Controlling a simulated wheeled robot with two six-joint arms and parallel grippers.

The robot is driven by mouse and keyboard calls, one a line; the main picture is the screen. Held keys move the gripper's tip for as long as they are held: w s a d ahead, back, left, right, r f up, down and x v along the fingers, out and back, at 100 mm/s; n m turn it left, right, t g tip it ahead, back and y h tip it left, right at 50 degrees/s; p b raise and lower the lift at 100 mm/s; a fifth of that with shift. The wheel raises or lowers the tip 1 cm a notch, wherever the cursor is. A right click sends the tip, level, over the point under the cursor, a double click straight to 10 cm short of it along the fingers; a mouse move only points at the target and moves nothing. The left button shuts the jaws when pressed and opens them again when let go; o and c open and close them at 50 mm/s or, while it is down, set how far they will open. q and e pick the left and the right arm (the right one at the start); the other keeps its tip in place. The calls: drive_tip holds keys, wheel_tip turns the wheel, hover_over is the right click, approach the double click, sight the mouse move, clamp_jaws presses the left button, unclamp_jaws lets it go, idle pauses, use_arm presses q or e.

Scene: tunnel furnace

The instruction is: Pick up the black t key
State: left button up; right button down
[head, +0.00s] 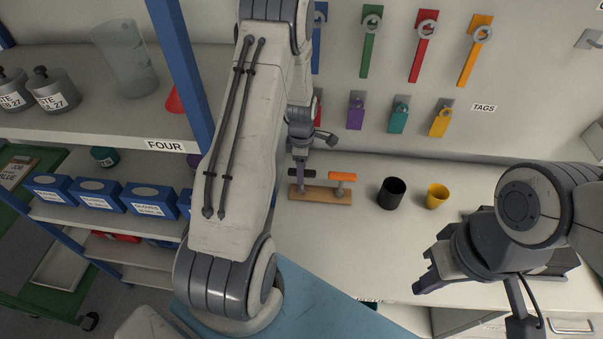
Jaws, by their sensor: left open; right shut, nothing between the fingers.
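The black T key (310,173) stands upright in a wooden stand (320,196) on the white counter, its dark crossbar at the top. An orange T key (342,177) stands in the same stand to its right. My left gripper (301,163) is at the black key, with a finger in front of the crossbar's middle. It is open; whether it touches the key I cannot tell. The finger partly hides the key. My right gripper (424,280) is shut and empty, over the counter at the right, well away from the stand.
A black cup (391,194) and a yellow cup (437,196) stand on the counter right of the stand. Coloured tags (400,116) and hanging tools (421,48) are on the wall behind. A shelf with a blue post (181,70) and blue boxes (97,194) is at the left.

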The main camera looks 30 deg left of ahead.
sight(302, 189)
use_arm(q)
wheel_tip(302, 189, down, 3)
drive_tip(key=shift+s+d+f+p, duration=0.1)
drive_tip(key=shift+p, duration=0.6)
drive_tip(key=shift+f, duration=0.3)
clamp_jaws()
